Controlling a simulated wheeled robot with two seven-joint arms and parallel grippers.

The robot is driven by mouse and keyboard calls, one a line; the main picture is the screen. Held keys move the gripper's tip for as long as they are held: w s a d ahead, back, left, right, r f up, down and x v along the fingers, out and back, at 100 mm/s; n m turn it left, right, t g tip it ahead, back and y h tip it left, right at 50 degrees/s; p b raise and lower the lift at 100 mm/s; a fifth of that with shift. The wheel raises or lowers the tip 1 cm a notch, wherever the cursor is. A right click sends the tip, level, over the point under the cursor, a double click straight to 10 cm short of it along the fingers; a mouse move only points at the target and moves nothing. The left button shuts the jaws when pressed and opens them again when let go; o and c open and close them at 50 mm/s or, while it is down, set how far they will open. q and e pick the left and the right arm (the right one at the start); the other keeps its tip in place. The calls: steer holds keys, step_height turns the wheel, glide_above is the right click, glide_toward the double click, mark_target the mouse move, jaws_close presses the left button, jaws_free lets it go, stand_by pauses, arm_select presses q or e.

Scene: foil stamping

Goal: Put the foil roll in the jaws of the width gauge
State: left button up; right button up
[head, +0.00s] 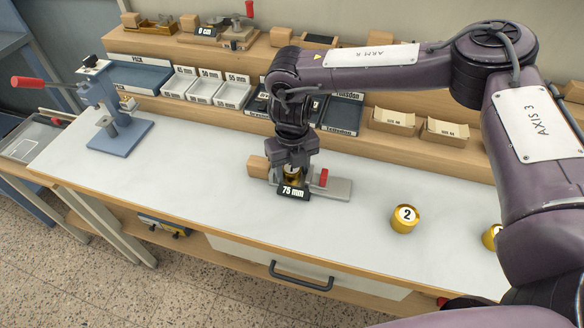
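The width gauge (340,188) stands on the white bench top, with a wooden block at its left end, a red handle and a black sign reading 75 mm. My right gripper (291,168) points down over the gauge, just behind the sign. A gold foil roll (291,174) shows between its fingers, at the gauge's jaws. The fingers seem closed on the roll; the sign and the gripper hide most of it, so whether the jaws touch it is unclear. My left gripper is not in view.
A gold roll marked 2 (404,219) stands right of the gauge; another gold roll (490,237) is partly hidden by my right arm. A blue press (120,133) stands at left. Labelled trays (203,88) and boxes line the back shelf. The left-centre bench is clear.

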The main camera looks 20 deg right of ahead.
steer(key=shift+r, duration=0.6)
step_height(320, 180, up, 11)
steer(key=b, duration=0.1)
stand_by(0.3)
